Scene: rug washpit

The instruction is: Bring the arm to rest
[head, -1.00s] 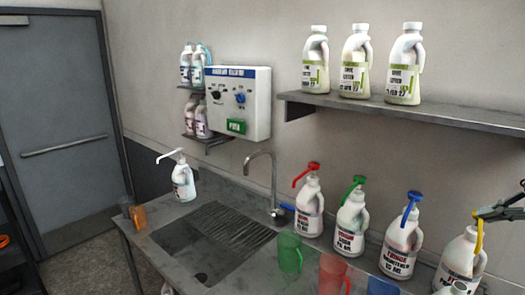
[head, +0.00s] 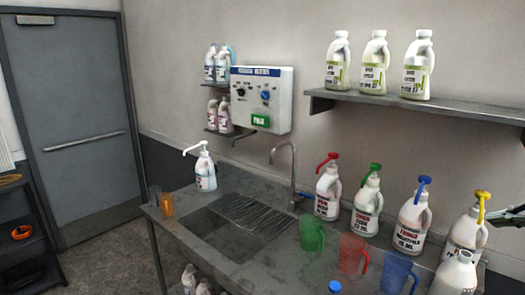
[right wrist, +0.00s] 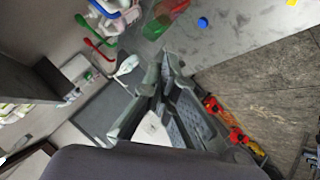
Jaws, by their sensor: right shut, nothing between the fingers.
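My right gripper (head: 484,222) shows at the right edge of the head view, close beside the yellow pump (head: 482,203) on a white bottle (head: 462,234); I cannot tell whether they touch. In the right wrist view its fingers (right wrist: 170,58) are shut with nothing between them. Most of the right arm is outside the head view. My left gripper is in neither view.
White bottles with red (head: 328,160), green (head: 374,169) and blue (head: 424,186) pumps line the counter (head: 180,226). Coloured jugs (head: 352,253) stand before them. The sink (head: 236,228) is left of them. A shelf (head: 440,105) with bottles hangs above.

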